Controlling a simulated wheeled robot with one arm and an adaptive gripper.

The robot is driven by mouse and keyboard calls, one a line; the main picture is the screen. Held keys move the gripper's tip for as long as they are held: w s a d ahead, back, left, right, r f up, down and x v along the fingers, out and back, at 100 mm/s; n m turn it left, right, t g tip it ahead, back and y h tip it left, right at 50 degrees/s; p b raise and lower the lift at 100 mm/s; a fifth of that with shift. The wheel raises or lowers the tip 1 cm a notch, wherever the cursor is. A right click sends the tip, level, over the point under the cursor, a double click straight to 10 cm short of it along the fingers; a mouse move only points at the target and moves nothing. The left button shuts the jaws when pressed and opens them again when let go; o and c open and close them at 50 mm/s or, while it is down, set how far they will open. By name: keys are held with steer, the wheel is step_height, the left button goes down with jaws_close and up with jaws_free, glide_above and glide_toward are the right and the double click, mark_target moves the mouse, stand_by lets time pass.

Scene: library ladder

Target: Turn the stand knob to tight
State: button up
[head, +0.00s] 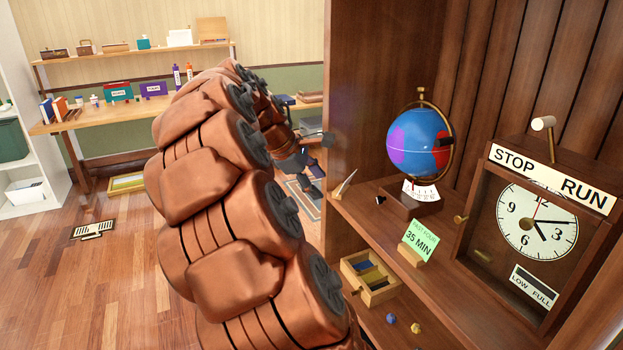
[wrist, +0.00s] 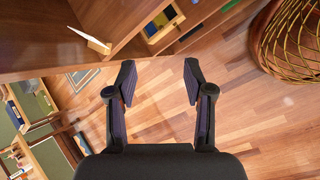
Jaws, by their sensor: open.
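A globe (head: 418,140) in a brass ring stands on a dark wooden base (head: 410,206) on the cabinet shelf. A white scale card (head: 421,191) sits on the base; its lettering is too small to read. A small black knob-like part (head: 380,199) shows at the base's left; I cannot tell whether it is the stand knob or how it is set. My gripper (head: 305,168) is left of the cabinet, partly hidden by my arm, well apart from the globe. In the wrist view my gripper (wrist: 159,82) is open and empty, with the floor behind its fingers.
A pale wedge (head: 344,185), a green "35 MIN" card (head: 419,240) and a clock (head: 537,222) with a STOP/RUN lever share the cabinet. A compartment box (head: 370,277) is lower down. A netted basket (wrist: 292,40) stands right in the wrist view. Open floor lies left.

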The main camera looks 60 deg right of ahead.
steer(key=shift+a+r, duration=0.15)
steer(key=shift+a, duration=0.7)
